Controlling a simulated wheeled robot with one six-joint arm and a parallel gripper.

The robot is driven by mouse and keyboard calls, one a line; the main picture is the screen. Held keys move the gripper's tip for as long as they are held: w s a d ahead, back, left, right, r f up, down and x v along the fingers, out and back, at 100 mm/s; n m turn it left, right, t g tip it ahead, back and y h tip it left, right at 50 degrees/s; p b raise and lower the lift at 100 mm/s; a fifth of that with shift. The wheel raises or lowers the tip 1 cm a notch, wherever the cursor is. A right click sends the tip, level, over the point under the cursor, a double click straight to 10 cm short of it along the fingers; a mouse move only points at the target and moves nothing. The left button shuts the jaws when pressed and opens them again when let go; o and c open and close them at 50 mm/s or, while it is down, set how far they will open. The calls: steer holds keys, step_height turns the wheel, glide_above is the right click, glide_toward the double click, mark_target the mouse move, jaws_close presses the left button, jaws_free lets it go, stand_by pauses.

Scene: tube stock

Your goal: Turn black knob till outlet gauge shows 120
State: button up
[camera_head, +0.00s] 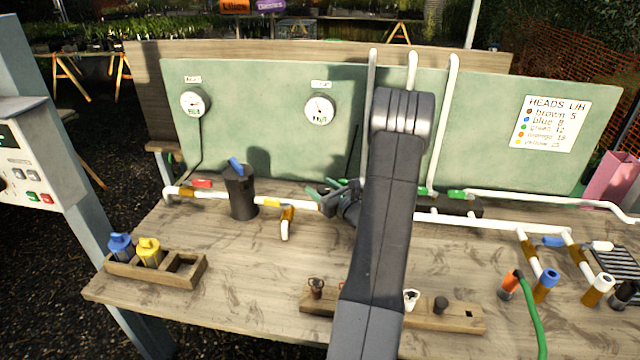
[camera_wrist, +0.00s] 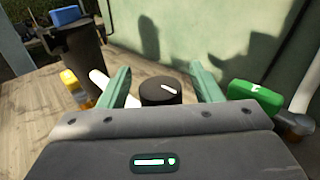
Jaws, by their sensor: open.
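The black knob (camera_wrist: 160,92) has a white pointer mark and stands between the two green fingers of my gripper (camera_wrist: 163,88) in the wrist view. The fingers are apart, with a gap visible on each side of the knob. In the head view my gripper (camera_head: 328,194) is low over the pipe line at the bench's back, and the knob cannot be made out behind it. Two round white gauges hang on the green panel: a left gauge (camera_head: 195,103) and a right gauge (camera_head: 320,110). Their small labels and readings are too small to read surely.
A black canister (camera_head: 240,192) with a blue handle stands left of my gripper. A green-handled valve (camera_wrist: 256,97) is close on the right in the wrist view. White pipes (camera_head: 480,222) run along the bench (camera_head: 235,315). A wooden caddy (camera_head: 190,278) sits front left.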

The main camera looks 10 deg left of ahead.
steer(key=shift+w+a, duration=0.4)
steer(key=shift+a, duration=0.05)
steer(key=c, duration=1)
steer(key=shift+n+g+y+b, duration=0.3)
steer(key=n+g+y+b, duration=0.1)
steer(key=g, duration=0.1)
steer(key=n+g+y+b, duration=0.1)
steer(key=n+g, duration=0.1)
steer(key=shift+s+a+f+g+y+b, duration=0.1)
steer(key=shift+s+f+g+y+b, duration=0.1)
steer(key=shift+g+y+b, duration=0.15)
steer(key=shift+s+a+r+n+g+y+b, duration=0.15)
steer(key=shift+n+g+y+b, duration=0.15)
steer(key=shift+n+g, duration=0.75)
steer(key=shift+s+d+n+g+y+b, duration=0.2)
steer(key=shift+n+g, duration=0.5)
steer(key=shift+g, duration=0.7)
steer(key=shift+s+a+r+n+g+y+b, duration=0.15)
steer(key=shift+n+g+y+b, duration=0.15)
steer(key=shift+n+g, duration=0.75)
steer(key=shift+f+g, duration=0.1)
steer(key=shift+g, duration=0.15)
